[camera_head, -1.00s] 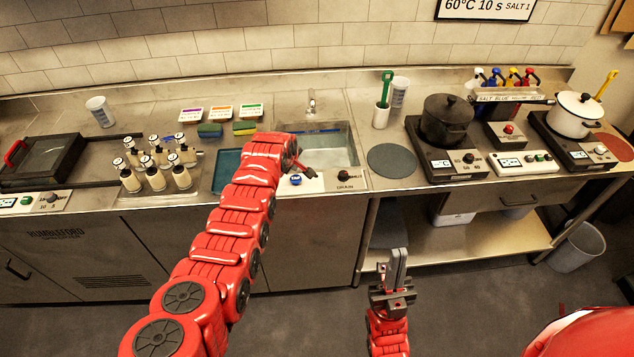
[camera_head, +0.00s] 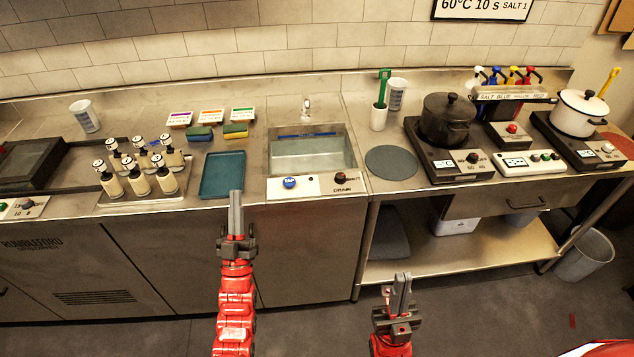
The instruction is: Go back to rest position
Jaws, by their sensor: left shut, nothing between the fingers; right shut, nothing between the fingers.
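My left gripper (camera_head: 236,212) points up and forward in front of the counter, below the teal tray in the picture. Its fingers are together with nothing between them. My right gripper (camera_head: 400,292) is lower and to the right, over the floor in front of the open shelf. Its fingers are also together and empty. Both red arms come in from the bottom edge. Neither gripper appears to touch anything.
The counter holds a sink (camera_head: 312,155), a teal tray (camera_head: 222,174), several bottles in a rack (camera_head: 150,200), a black pot (camera_head: 446,120) and a white pot (camera_head: 579,112). A bin (camera_head: 584,255) stands at right. The floor between the arms is clear.

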